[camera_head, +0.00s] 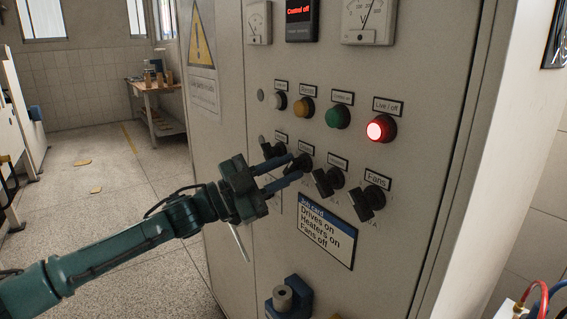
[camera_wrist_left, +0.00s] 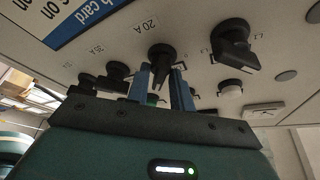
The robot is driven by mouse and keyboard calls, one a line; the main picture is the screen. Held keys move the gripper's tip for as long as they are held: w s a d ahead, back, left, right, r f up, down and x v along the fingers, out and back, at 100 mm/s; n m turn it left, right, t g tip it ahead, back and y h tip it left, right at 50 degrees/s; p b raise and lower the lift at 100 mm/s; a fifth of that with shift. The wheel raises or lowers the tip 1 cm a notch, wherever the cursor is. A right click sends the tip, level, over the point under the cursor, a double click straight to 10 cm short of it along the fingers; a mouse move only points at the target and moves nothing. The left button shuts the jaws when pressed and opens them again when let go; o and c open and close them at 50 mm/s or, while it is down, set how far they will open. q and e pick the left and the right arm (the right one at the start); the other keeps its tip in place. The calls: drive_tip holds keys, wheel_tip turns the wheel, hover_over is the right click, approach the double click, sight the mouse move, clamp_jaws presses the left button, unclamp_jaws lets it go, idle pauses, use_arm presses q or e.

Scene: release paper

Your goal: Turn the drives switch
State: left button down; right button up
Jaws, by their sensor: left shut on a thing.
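A grey control cabinet (camera_head: 235,100) carries a row of black rotary switches. My left gripper (camera_head: 292,171) reaches in from the left and is shut on the second switch (camera_head: 303,161) from the left. In the left wrist view, the blue fingers stand on both sides of this switch (camera_wrist_left: 162,62), with "20 A" printed beside it. The first switch (camera_head: 272,150) is just left of the gripper, the third switch (camera_head: 328,181) just right. The rightmost switch (camera_head: 368,201) is labelled "Fans". The other switch labels are too small to read, so I cannot tell which is drives.
A job card (camera_head: 327,230) below the switches reads "Drives on, Heaters on, Fans off". Above are white, yellow and green buttons and a lit red lamp (camera_head: 381,128) labelled "Live / off". A display (camera_head: 301,14) reads "Control off". A blue block (camera_head: 289,299) juts out below.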

use_arm(q)
drive_tip(key=shift+r+m, duration=0.15)
drive_tip(key=shift+m, duration=0.55)
drive_tip(key=shift+g+p, duration=0.3)
drive_tip(key=c, duration=1.5)
unclamp_jaws()
drive_tip(key=b+v, duration=0.2)
drive_tip(key=v, duration=1.1)
drive_tip(key=shift+a, duration=0.1)
